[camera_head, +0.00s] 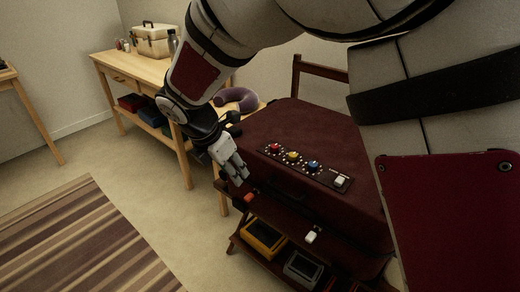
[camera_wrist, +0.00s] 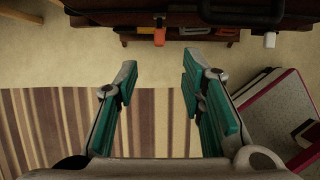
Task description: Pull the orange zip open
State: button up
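The dark red suitcase (camera_head: 310,135) lies flat on a wooden stand. A small orange zip pull (camera_head: 250,196) hangs at its front edge, toward the left; it also shows in the wrist view (camera_wrist: 159,37) at the top centre. A white pull (camera_head: 311,236) hangs farther right along the same edge, and in the wrist view (camera_wrist: 269,40). My gripper (camera_head: 238,176) is just above and left of the orange pull in the head view. In the wrist view my gripper (camera_wrist: 158,72) is open and empty, with the orange pull beyond the fingertips, between them and apart from them.
A panel with red, yellow and blue knobs (camera_head: 292,156) is on the suitcase top. Yellow (camera_head: 263,237) and grey trays (camera_head: 303,268) sit on the shelf below. A wooden table (camera_head: 140,75) stands behind left, near a purple neck pillow (camera_head: 236,99). The striped rug (camera_head: 85,240) is clear.

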aim_at(249, 196)
jog(key=b+x, duration=0.4)
jog(key=x, duration=1)
jog(key=shift+w+r, duration=0.1)
jog(key=shift+a, duration=0.1)
grip_shut()
